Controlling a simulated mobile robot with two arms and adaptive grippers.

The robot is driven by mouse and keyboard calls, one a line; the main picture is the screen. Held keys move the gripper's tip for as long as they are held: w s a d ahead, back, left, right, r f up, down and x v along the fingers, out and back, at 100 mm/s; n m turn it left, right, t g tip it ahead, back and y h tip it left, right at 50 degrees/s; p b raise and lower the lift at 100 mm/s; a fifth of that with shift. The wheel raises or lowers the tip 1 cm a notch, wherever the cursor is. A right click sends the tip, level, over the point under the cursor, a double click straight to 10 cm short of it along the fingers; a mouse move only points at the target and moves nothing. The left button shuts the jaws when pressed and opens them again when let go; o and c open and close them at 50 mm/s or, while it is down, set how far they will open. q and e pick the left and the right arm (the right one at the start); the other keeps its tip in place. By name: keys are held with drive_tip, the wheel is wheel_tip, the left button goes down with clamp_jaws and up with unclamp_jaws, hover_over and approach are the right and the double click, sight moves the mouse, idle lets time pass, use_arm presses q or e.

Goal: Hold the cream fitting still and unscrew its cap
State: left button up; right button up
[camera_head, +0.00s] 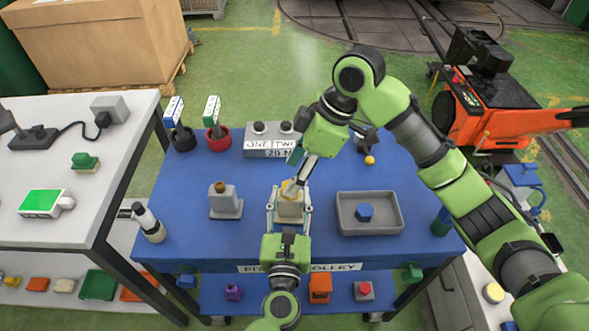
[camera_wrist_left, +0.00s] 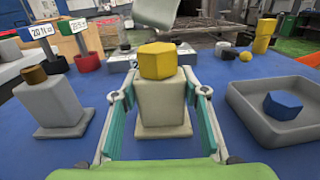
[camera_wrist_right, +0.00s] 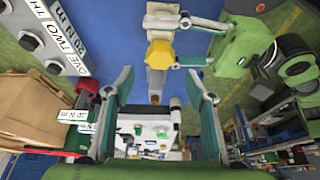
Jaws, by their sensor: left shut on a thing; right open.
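The cream fitting (camera_head: 290,210) stands upright on the blue table, with a yellow hexagonal cap on top. In the left wrist view the fitting (camera_wrist_left: 160,103) and its cap (camera_wrist_left: 158,61) are clear. My left gripper (camera_wrist_left: 161,94) is shut on the fitting's body, one finger on each side, below the cap. My right gripper (camera_wrist_right: 159,84) is open and empty. It comes down from above and behind the fitting. In the right wrist view the cap (camera_wrist_right: 160,54) lies beyond its fingertips, between their lines. In the head view the right fingers partly cover the cap.
A grey fitting with a brown cap (camera_head: 225,204) stands to the left. A grey tray (camera_head: 391,226) with a blue hexagonal piece (camera_head: 364,212) is to the right. A grey labelled box (camera_head: 262,147) and red and black sign holders are behind. A bottle (camera_head: 149,223) stands at the left edge.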

drive_tip(key=m, duration=0.2)
drive_tip(key=m+t, duration=0.1)
drive_tip(key=m, duration=0.1)
drive_tip(key=m+t, duration=0.1)
drive_tip(key=m, duration=0.1)
drive_tip(key=shift+s+a+h, duration=0.1)
drive_tip(key=shift+s+h, duration=0.15)
drive_tip(key=shift+h, duration=0.15)
drive_tip(key=shift+f, duration=0.1)
drive_tip(key=shift+f, duration=1.9)
drive_tip(key=c, duration=1.4)
drive_tip(key=n, duration=0.1)
drive_tip(key=n+g, duration=0.1)
drive_tip(key=n, duration=0.2)
drive_tip(key=shift+w+n+g+y, duration=0.3)
drive_tip(key=shift+n+y, duration=0.1)
drive_tip(key=shift+n, duration=0.6)
